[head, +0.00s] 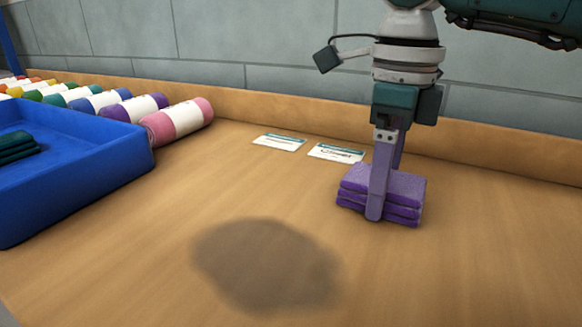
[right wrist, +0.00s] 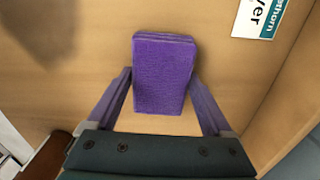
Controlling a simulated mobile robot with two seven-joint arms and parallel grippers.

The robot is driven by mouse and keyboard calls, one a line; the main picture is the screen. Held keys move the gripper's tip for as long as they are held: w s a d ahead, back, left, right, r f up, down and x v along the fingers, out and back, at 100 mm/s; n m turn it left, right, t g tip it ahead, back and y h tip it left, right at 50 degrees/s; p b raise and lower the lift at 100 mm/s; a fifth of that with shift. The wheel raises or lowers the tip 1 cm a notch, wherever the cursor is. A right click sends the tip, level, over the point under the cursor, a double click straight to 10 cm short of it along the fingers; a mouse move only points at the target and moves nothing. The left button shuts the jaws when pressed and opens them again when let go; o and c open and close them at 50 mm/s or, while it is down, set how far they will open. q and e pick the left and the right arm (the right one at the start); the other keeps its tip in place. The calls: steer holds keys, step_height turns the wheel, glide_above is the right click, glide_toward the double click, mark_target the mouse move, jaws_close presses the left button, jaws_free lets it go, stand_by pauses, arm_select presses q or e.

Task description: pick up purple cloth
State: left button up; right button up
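The purple cloth (head: 405,187) is a small folded stack of several layers lying on the wooden worktop at the right of the head view. My right gripper (head: 384,205) points straight down over it, its lilac fingers reaching to about worktop height. In the right wrist view the cloth (right wrist: 163,75) lies between the two fingers (right wrist: 161,85), one on each side, with a thin gap seeming to show at the left finger. The fingers look spread wide. The far finger is mostly hidden in the head view. My left gripper is not in view.
A blue tray (head: 110,162) holding folded dark green cloth (head: 15,148) stands at the left. Two cards (head: 280,142) lie near the back ledge. The front middle is clear, with a dark shadow.

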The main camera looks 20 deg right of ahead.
steer(key=c, duration=0.7)
steer(key=shift+c, duration=0.2)
step_height(320, 180, up, 20)
steer(key=p, duration=0.3)
steer(key=shift+p, duration=0.3)
